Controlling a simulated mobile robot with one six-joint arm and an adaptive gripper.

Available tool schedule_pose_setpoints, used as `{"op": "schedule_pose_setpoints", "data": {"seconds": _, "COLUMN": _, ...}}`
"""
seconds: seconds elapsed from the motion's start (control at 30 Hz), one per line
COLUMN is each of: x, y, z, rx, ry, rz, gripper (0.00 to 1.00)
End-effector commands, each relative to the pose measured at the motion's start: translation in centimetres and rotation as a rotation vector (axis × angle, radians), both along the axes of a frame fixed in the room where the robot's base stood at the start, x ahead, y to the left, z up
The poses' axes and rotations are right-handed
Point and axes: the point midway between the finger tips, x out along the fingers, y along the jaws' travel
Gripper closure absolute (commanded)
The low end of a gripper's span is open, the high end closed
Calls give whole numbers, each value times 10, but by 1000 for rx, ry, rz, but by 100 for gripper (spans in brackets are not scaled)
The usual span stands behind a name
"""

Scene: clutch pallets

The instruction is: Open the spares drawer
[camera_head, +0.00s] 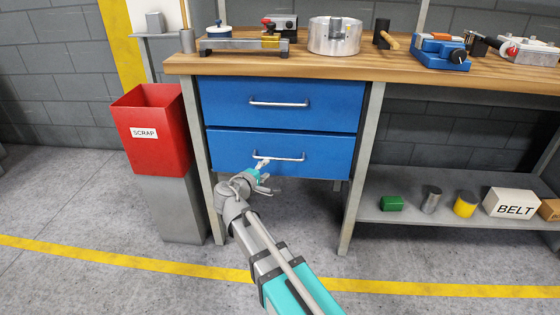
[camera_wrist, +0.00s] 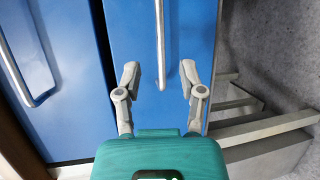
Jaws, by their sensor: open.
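The workbench has two blue drawers, one above the other: the upper drawer (camera_head: 330,92) and the lower drawer (camera_head: 330,143). Each has a silver bar handle, and both look shut. No label naming the spares drawer is readable. My gripper (camera_head: 267,172) is at the lower drawer's handle (camera_head: 290,159), near its left end. In the wrist view my gripper (camera_wrist: 160,80) is open, its fingers on either side of the lower handle (camera_wrist: 160,45), with a gap on each side. The upper handle (camera_wrist: 28,70) shows at left in that view.
A red scrap bin (camera_head: 152,150) stands left of the bench on a grey pedestal. Tools and parts crowd the wooden benchtop (camera_head: 375,68). A lower shelf (camera_head: 400,212) at right holds several items, including a BELT box (camera_head: 511,203). The floor before the drawers is clear.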

Motion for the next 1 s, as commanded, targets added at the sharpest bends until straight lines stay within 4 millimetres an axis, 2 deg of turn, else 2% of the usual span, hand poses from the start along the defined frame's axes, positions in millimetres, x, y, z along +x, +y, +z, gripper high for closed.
{"op": "schedule_pose_setpoints", "data": {"seconds": 0.5, "x": 69, "y": -31, "z": -16, "rx": 1, "ry": 1, "rz": -1, "gripper": 49}}
{"op": "schedule_pose_setpoints", "data": {"seconds": 0.7, "x": 83, "y": -38, "z": -18, "rx": 0, "ry": 1, "rz": -1, "gripper": 49}}
{"op": "schedule_pose_setpoints", "data": {"seconds": 1.0, "x": 87, "y": -41, "z": -18, "rx": 0, "ry": 1, "rz": 0, "gripper": 49}}
